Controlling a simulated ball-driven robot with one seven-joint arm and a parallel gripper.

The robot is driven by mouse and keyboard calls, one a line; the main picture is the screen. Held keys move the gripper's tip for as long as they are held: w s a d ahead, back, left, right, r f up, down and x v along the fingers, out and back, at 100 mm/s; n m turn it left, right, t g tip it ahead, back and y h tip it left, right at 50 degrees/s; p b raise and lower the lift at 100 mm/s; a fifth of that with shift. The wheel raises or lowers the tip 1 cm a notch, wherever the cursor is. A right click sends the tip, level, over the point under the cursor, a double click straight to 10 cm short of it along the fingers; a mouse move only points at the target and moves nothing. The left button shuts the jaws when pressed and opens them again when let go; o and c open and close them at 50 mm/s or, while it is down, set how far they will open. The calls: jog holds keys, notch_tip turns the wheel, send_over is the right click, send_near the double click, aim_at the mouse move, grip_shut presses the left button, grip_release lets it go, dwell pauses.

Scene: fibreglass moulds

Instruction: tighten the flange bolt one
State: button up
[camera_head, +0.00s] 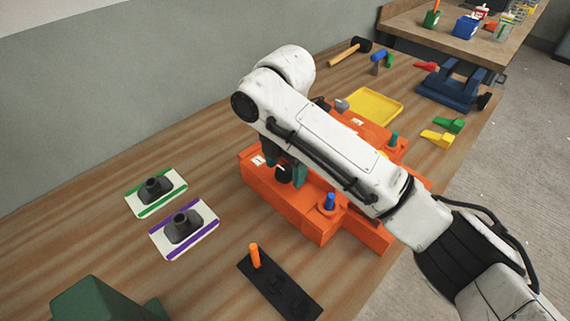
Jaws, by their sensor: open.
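The orange mould (262,187) sits on the wooden bench under my arm. A black knob-like bolt head (283,175) shows on its near left part. My gripper (285,171) is over this part, its teal fingers apart on either side of the black head. I cannot tell whether they touch it. A blue bolt (329,202) stands upright on the mould to the right, and a teal bolt (393,140) stands farther back. My arm hides much of the mould's middle. White labels show on the mould, too small to read, so I cannot tell which bolt is number one.
Two white plates with dark fittings, green-edged (171,202) and purple-edged (204,233), lie left. A black holder (286,299) with an orange peg (255,257) is in front. Behind are a yellow tray (375,106), a mallet (345,54) and a blue vice-like tool (452,89).

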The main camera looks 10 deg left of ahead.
jog(key=shift+c, duration=0.5)
jog(key=c, duration=1)
jog(key=shift+o, duration=0.2)
jog(key=shift+r+p, duration=0.1)
jog(key=shift+p, duration=0.25)
